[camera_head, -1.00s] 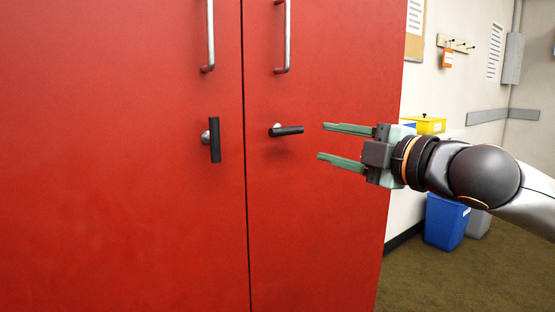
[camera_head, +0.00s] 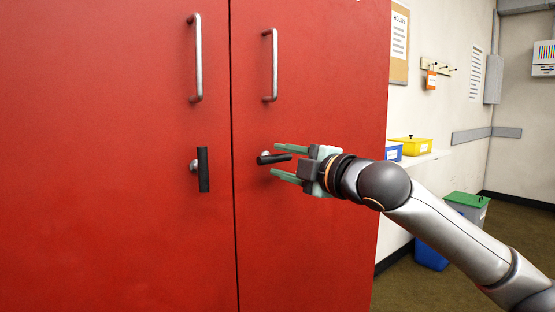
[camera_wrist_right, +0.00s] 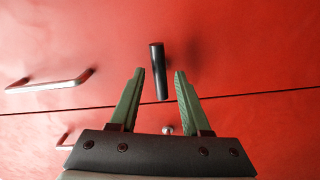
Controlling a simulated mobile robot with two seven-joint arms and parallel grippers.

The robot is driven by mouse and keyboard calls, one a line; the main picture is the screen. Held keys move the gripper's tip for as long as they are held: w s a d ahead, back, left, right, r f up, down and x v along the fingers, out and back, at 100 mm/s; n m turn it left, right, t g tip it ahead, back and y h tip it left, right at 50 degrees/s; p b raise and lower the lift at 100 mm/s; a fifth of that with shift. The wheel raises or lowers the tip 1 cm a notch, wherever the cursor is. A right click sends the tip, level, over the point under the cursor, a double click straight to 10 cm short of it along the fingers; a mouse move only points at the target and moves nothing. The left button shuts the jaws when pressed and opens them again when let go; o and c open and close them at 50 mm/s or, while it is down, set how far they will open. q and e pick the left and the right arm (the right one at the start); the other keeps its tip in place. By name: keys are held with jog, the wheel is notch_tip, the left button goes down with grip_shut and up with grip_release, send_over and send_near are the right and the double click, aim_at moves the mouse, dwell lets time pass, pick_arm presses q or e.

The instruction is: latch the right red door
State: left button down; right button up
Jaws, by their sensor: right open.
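The right red door (camera_head: 310,220) stands flush beside the left red door (camera_head: 120,240), with a thin seam between them. Its black lever (camera_head: 272,159) lies nearly level, its silver pivot close to the seam. The left door's lever (camera_head: 203,170) is upright. My right gripper (camera_head: 282,161) is open in front of the right door, pointing left. In the right wrist view the black lever (camera_wrist_right: 157,72) shows with its near end between the open fingers (camera_wrist_right: 160,73), with gaps on both sides. I see no contact. My left gripper is out of view.
Two metal pull handles (camera_head: 270,65) (camera_head: 196,58) stand out from the doors above the levers. To the right are a shelf with a yellow bin (camera_head: 410,147), a green-lidded bin (camera_head: 467,200) on the floor, and open floor.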

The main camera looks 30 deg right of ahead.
jog(key=shift+w+a, duration=0.1)
jog(key=shift+w, duration=0.85)
grip_shut()
